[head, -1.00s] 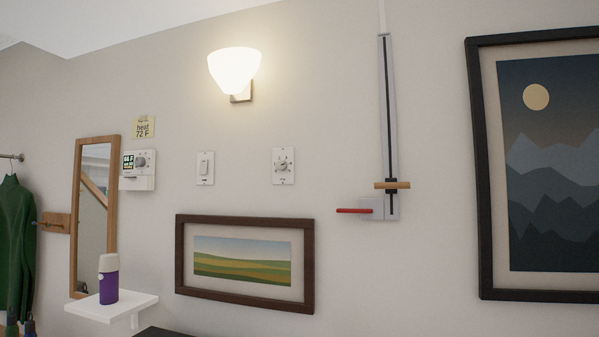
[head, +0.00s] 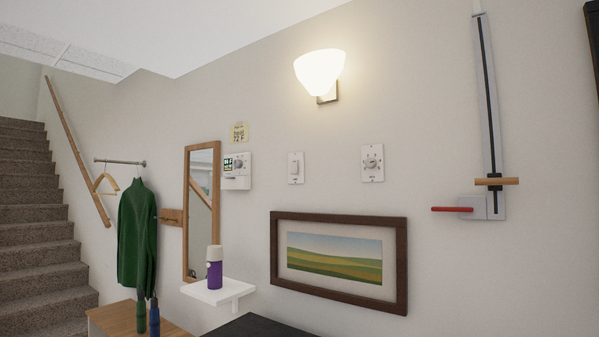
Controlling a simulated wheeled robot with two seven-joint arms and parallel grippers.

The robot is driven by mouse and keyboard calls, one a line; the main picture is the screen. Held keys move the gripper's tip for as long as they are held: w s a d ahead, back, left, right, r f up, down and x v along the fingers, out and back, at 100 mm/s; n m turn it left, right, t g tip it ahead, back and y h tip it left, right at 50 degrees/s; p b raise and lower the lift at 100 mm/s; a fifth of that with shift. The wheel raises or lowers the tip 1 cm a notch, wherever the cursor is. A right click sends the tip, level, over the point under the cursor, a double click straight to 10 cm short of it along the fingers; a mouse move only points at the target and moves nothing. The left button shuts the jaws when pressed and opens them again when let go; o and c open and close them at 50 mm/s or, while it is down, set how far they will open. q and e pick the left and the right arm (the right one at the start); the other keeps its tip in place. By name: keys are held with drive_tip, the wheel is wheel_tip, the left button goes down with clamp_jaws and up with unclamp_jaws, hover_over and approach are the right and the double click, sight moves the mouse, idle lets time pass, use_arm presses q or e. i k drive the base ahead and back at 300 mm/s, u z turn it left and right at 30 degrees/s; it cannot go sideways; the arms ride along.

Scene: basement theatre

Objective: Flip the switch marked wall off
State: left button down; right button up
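A white rocker switch plate (head: 296,168) is on the wall above the landscape picture, with a small label too blurred to read. To its right is a white plate with a round dial (head: 372,163), its label also unreadable. A lit wall lamp (head: 320,73) glows above the two plates. I cannot tell from the text which control is marked wall. Neither of my grippers is in view.
A thermostat (head: 237,171) hangs left of the switch under a yellow note (head: 239,133). A lever device with a red handle (head: 452,209) is at right. Below are a framed landscape (head: 400,265), a small shelf (head: 222,293) with a purple bottle (head: 214,271), and a dark surface (head: 265,327).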

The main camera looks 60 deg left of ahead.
sight(295, 163)
drive_tip(key=k, duration=0.8)
drive_tip(key=u, duration=0.8)
drive_tip(key=i, duration=0.5)
drive_tip(key=u, duration=0.05)
